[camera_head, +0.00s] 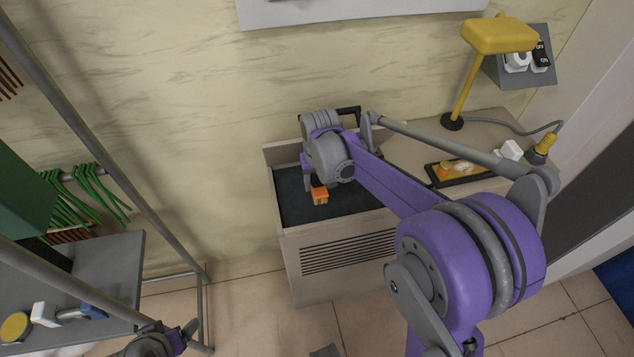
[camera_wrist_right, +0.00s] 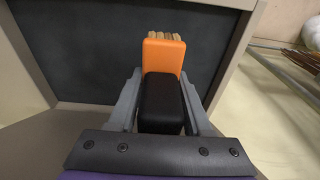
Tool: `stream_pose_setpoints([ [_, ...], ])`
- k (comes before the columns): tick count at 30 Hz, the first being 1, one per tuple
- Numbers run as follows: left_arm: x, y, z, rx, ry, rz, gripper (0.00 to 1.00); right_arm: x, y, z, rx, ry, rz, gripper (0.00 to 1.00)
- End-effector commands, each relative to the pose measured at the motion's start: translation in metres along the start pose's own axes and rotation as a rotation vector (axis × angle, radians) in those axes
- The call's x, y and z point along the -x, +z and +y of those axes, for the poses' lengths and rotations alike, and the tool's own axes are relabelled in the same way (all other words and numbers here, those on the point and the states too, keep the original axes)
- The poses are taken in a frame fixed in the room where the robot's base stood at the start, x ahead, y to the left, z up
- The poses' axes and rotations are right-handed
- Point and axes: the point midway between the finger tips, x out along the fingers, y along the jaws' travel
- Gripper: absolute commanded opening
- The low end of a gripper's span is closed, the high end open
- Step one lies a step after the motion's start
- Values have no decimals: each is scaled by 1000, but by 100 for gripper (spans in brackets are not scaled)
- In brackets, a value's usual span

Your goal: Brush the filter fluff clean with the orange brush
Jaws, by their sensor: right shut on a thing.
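The orange brush (camera_head: 320,195) has an orange head, tan bristles and a black handle. In the right wrist view the brush (camera_wrist_right: 163,57) points away from me between the two fingers. My right gripper (camera_head: 317,181) is shut on its black handle. It holds the brush over the dark recessed filter panel (camera_head: 292,206) in the top of the beige cabinet. The panel (camera_wrist_right: 90,50) fills the back of the wrist view. I cannot make out any fluff on it, nor whether the bristles touch it. Part of my left arm (camera_head: 160,342) shows at the bottom left; its fingertips are unclear.
The beige cabinet (camera_head: 350,275) has a slotted vent in front. To its right are a black tray (camera_head: 460,172), a yellow lamp (camera_head: 498,36) and a cable. On the left are a metal rack, green hangers (camera_head: 85,190) and a grey shelf (camera_head: 110,270).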

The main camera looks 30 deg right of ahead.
Motion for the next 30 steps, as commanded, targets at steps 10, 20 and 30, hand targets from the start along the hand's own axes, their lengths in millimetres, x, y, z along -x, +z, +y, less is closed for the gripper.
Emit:
stream_pose_setpoints([
  [10, 8, -6, 0, 0, 0, 4, 84, 13, -2, 0, 0, 0, 1, 0],
  [20, 17, -13, 0, 0, 0, 9, 84, 30, -4, 0, 0, 0, 0, 0],
  [30, 16, -13, 0, 0, 0, 9, 84, 29, -4, 0, 0, 0, 0, 0],
])
